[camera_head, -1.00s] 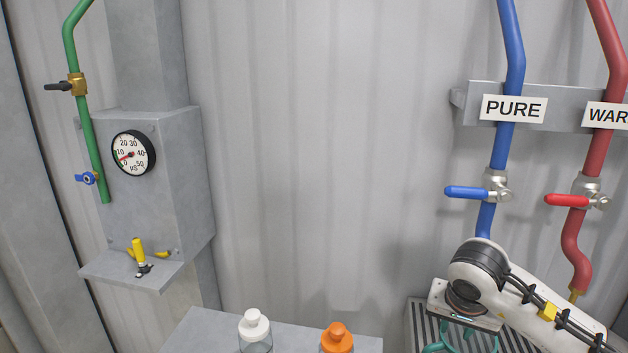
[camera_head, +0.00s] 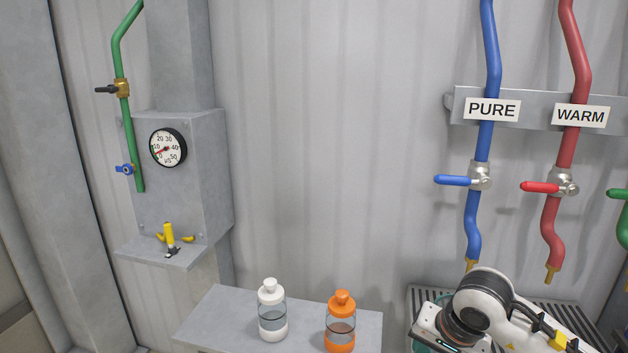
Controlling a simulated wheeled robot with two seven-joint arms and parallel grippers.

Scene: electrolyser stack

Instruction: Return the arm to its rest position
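My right arm (camera_head: 490,305) comes in from the lower right, white with a dark joint, over a grooved grate below the pipes. The pale body of my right gripper (camera_head: 428,326) shows at the lower edge. Its fingertips are hidden or out of the picture, so I cannot tell whether it is open or holds anything. A little teal (camera_head: 444,297) shows beside and behind the arm; what it belongs to is unclear. My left arm and gripper are not in view.
A white-capped bottle (camera_head: 271,312) and an orange-capped bottle (camera_head: 341,322) stand on a grey ledge (camera_head: 215,312). The blue PURE pipe (camera_head: 472,220) and red WARM pipe (camera_head: 549,225) end above the grate (camera_head: 568,309). A gauge box (camera_head: 214,160) hangs left. The middle wall is clear.

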